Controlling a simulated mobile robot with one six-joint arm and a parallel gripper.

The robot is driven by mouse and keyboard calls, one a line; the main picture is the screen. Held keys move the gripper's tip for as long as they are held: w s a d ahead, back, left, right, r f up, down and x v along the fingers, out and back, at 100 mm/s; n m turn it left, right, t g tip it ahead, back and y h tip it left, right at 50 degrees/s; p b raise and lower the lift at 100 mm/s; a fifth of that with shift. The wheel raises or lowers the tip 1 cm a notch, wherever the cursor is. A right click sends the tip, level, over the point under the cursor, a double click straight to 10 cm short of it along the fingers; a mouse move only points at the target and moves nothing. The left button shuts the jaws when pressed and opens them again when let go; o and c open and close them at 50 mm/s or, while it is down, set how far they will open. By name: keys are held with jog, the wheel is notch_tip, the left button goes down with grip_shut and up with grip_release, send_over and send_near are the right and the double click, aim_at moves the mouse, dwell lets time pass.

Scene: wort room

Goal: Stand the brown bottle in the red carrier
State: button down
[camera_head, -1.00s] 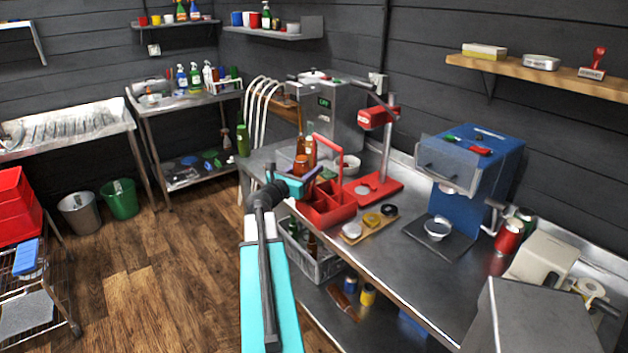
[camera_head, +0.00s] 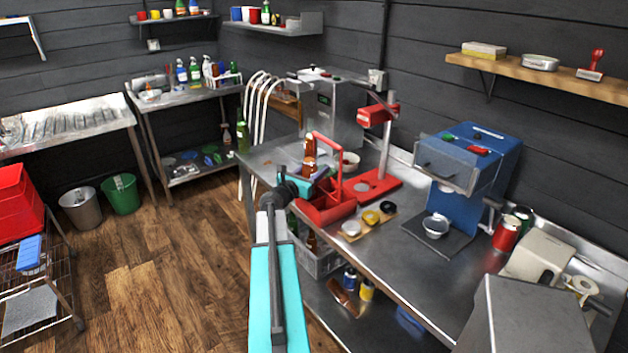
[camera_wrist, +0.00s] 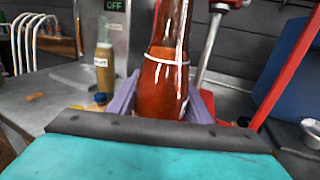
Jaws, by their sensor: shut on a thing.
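The brown bottle (camera_wrist: 166,75) stands upright between the purple fingers of my gripper (camera_wrist: 160,106) in the wrist view, with a white ring around it. In the head view the bottle (camera_head: 309,160) is at the left end of the red carrier (camera_head: 330,211), left of the carrier's tall handle. My gripper (camera_head: 308,178) is shut on it. The handle (camera_wrist: 288,72) shows at the right in the wrist view. The bottle's base is hidden behind my gripper, so I cannot tell whether it is inside a compartment or above one.
A labelled bottle (camera_wrist: 103,62) stands behind on the steel counter (camera_head: 385,255). A red stand (camera_head: 378,186) is behind the carrier. A wooden board (camera_head: 368,222) with small round pieces lies to its right, then a blue machine (camera_head: 470,160). A grey crate (camera_head: 325,262) sits below.

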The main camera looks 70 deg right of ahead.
jog(key=shift+f+p, duration=0.45)
jog(key=shift+f, duration=1.25)
jog(key=shift+f, duration=0.15)
jog(key=c, duration=0.9)
grip_release()
jog(key=shift+r, duration=0.2)
jog(key=shift+w+a+f, duration=0.1)
jog(key=shift+a+f, duration=0.05)
jog(key=shift+a, duration=0.5)
jog(key=b+v, duration=0.3)
jog(key=v, duration=0.7)
jog(key=shift+w+a, duration=0.15)
jog(key=shift+a, duration=0.2)
